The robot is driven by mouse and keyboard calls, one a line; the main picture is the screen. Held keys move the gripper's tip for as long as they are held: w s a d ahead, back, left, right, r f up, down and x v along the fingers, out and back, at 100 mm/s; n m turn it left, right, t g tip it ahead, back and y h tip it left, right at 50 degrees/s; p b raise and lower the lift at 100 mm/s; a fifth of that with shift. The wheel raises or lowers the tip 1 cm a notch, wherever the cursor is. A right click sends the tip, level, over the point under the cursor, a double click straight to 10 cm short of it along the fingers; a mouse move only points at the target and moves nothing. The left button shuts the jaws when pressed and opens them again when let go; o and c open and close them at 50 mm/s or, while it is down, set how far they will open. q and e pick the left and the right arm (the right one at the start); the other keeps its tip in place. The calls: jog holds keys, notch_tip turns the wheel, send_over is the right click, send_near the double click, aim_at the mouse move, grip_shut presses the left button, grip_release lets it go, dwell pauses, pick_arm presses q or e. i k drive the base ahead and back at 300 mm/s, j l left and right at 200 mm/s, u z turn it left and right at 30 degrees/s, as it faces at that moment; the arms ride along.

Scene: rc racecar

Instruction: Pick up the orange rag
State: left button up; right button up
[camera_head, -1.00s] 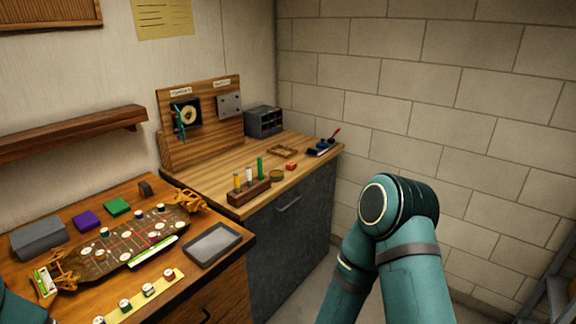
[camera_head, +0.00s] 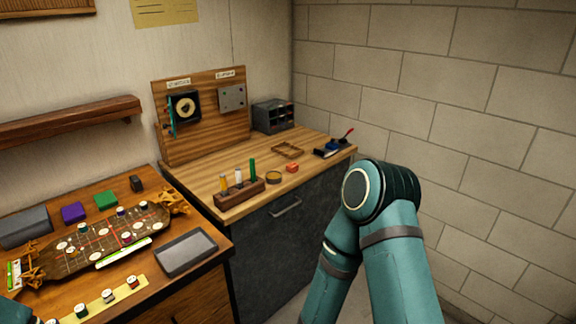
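A small orange-red item (camera_head: 292,168) lies on the right wooden worktop, near its front edge and right of a round brown dish (camera_head: 273,177). It is the only orange-red piece I see lying loose on that worktop, and it is too small to tell for sure that it is a rag. My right arm shows only as a bent teal elbow at the lower right; its gripper is out of view. Only a bit of my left arm shows at the lower left corner, and its gripper is out of view. Neither gripper is seen near the orange-red item.
A wooden rack (camera_head: 238,193) with coloured tubes, a shallow wooden tray (camera_head: 288,150) and a dark drawer box (camera_head: 273,117) stand on the right worktop. The left bench holds the car chassis (camera_head: 95,245) and a grey tray (camera_head: 186,252). A block wall (camera_head: 470,110) borders the right side.

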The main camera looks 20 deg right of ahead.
aim_at(293, 167)
jog(key=i+l+u, duration=0.2)
jog(key=l, duration=0.3)
jog(key=l+u, duration=0.15)
jog(key=l, duration=0.3)
jog(key=i+l+u, duration=0.25)
jog(key=l, duration=0.4)
jog(key=i+l+u, duration=0.1)
jog(key=l+u, duration=0.15)
jog(key=l, duration=0.35)
jog(key=l+u, duration=0.25)
jog(key=l, duration=0.45)
jog(key=i, duration=0.05)
